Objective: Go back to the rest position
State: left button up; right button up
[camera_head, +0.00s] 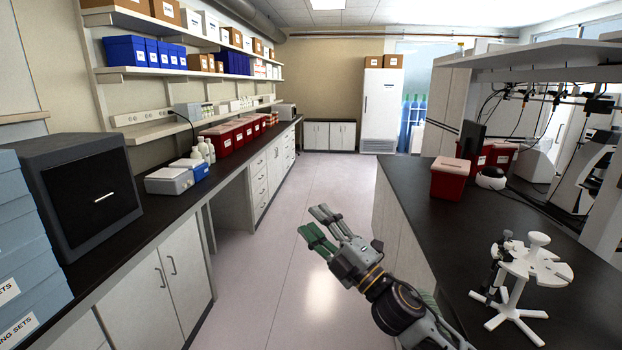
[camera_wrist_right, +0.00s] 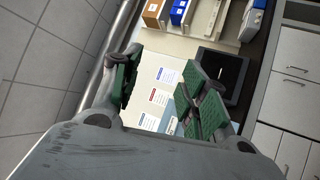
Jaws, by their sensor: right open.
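My right gripper (camera_head: 318,228) is over the aisle floor, left of the right bench, with its fingers pointing up and to the left. Its two fingers have green pads and stand apart with nothing between them. In the right wrist view the open fingers (camera_wrist_right: 155,88) show at left and right, with the left bench and shelves in the distance behind them. My left gripper is in neither view.
The right bench (camera_head: 420,205) holds a white pipette stand (camera_head: 515,275) with a pipette, and a red bin (camera_head: 449,180). The left bench (camera_head: 150,208) carries a dark box-shaped device (camera_head: 85,190) and several red bins (camera_head: 222,140). The aisle floor (camera_head: 290,215) between the benches is clear.

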jog(key=w+d+f+m+t+h, duration=0.1)
jog(key=d+f+m+t+h, duration=0.1)
jog(key=d+f+m+h, duration=0.95)
jog(key=s+d+f+m+g+h, duration=0.2)
jog(key=s+f+m+g, duration=0.15)
jog(key=f, duration=0.35)
jog(key=s+d+f+m+g+h, duration=0.2)
jog(key=s+d+f+m, duration=0.15)
jog(key=f, duration=0.35)
jog(key=s+d+f+m+g, duration=0.2)
jog(key=s+f+g, duration=0.4)
jog(key=s, duration=0.4)
jog(key=s+d+f+m+g, duration=0.2)
jog(key=s+f+m+g, duration=0.1)
jog(key=s+f, duration=0.6)
jog(key=s+f+g, duration=0.2)
jog(key=s+f, duration=0.1)
jog(key=f, duration=2.9)
jog(key=s+d+f, duration=0.2)
jog(key=s+f, duration=0.8)
jog(key=s, duration=0.1)
jog(key=s+d+f, duration=0.1)
jog(key=s+f, duration=0.8)
jog(key=s, duration=0.2)
jog(key=shift+s+d+f+n+g+h, duration=0.3)
jog(key=shift+d+f+n+g+h, duration=0.05)
jog(key=shift+d+n, duration=0.1)
